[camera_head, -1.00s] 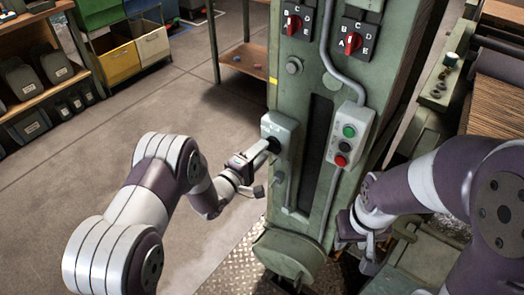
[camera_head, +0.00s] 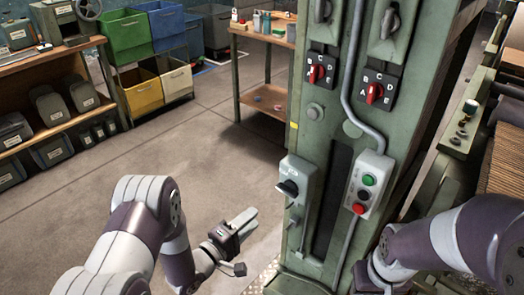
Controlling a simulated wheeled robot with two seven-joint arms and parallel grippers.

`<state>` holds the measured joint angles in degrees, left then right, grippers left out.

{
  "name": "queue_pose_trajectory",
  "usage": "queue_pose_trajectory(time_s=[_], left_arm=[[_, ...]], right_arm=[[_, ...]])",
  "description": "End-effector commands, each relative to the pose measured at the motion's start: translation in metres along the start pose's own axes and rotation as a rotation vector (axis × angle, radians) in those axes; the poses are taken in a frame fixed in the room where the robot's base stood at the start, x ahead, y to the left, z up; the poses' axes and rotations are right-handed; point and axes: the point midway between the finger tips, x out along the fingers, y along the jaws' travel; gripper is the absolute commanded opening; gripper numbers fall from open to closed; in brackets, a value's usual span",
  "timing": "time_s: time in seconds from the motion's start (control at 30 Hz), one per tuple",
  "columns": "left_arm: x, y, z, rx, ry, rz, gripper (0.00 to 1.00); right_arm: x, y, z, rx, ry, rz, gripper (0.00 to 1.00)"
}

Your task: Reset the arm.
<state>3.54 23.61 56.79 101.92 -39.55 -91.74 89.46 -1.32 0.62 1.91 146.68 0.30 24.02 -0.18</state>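My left gripper (camera_head: 243,222) hangs in the air to the left of the grey switch box (camera_head: 303,180) on the green machine column. Its pale fingers point up and right, clear of the box's black knob (camera_head: 288,187). Nothing shows between them, but I cannot tell whether they are apart or together. My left arm (camera_head: 140,215) is bent at the lower left. My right arm (camera_head: 440,240) reaches in from the right, in front of the column's right side. The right gripper is largely hidden or cut off at the bottom edge, so its fingers cannot be made out.
The green column (camera_head: 318,140) carries a button box (camera_head: 367,185) with green, black and red buttons, and two red-handled selectors (camera_head: 316,72) (camera_head: 375,92). Shelves with bins (camera_head: 50,105) and a wooden workbench (camera_head: 262,98) stand behind. The floor (camera_head: 190,130) left of the column is open.

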Motion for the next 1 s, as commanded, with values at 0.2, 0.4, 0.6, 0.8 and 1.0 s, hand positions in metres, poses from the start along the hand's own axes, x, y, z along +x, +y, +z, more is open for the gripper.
queue_pose_trajectory(time_s=[0.2,0.4,0.6,0.8,1.0], left_arm=[[-0.008,-0.044,-0.004,0.238,0.006,-0.218,0.39],[-0.099,-0.084,-0.033,0.754,-0.215,-1.040,0.39],[-0.208,0.039,0.013,0.795,-0.707,-1.449,0.39],[-0.208,0.125,0.029,0.823,-0.663,-1.395,0.39],[-0.204,0.129,0.028,0.841,-0.652,-1.383,0.39]], right_arm=[[0.000,0.000,0.000,0.000,0.000,0.000,0.43],[-0.022,0.000,-0.003,0.000,0.000,0.000,0.43],[-0.070,0.000,-0.009,0.000,0.001,0.000,0.43],[-0.097,0.000,-0.012,0.000,0.000,0.000,0.43],[-0.097,0.000,-0.011,0.000,0.000,0.000,0.43]])
